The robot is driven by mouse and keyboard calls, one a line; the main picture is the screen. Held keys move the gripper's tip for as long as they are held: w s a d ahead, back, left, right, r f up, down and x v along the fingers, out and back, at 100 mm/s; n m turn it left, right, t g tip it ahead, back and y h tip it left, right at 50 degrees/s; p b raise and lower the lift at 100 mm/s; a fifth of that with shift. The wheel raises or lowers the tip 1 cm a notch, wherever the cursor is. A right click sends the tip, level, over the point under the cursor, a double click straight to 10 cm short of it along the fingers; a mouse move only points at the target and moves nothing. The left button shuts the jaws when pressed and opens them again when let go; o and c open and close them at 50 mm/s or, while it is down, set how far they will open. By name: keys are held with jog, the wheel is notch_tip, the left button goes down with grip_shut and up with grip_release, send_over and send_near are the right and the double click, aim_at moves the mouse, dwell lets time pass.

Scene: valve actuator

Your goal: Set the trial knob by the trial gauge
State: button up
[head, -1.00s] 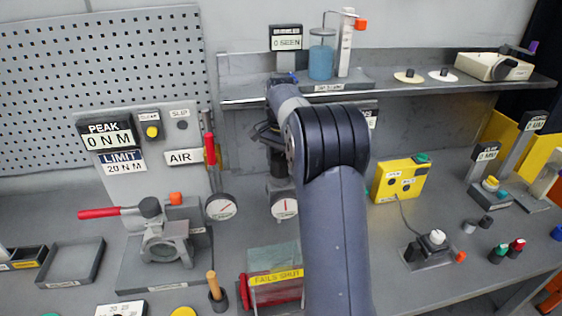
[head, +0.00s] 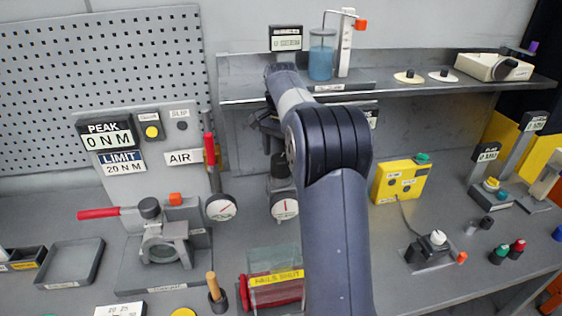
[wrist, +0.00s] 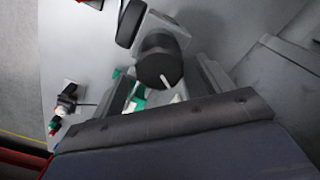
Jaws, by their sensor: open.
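A round black knob (wrist: 160,62) with a white pointer line shows in the wrist view, on a grey block. My gripper (wrist: 166,86) is open, with its fingers around or just short of the knob; I cannot tell whether they touch it. In the head view my gripper (head: 268,135) is partly hidden by my own arm, above a dark round part (head: 281,166) that may be the same knob. A white dial gauge (head: 285,208) stands below it, its needle near upright. A second dial gauge (head: 221,207) stands to the left. I cannot read which is the trial gauge.
A shelf edge (head: 420,88) runs behind my arm. A valve body with a red handle (head: 98,213) stands left, and a clear cover marked FAILS SHUT (head: 275,281) in front. A yellow box (head: 400,180) stands right. My arm hides part of the bench.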

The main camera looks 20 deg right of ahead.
aim_at(281, 157)
notch_tip(281, 157, up, 7)
jog(key=shift+r, duration=0.2)
dwell(0.4)
notch_tip(281, 157, down, 11)
jog(key=shift+r+p, duration=0.1)
jog(key=shift+p, duration=0.2)
dwell(0.5)
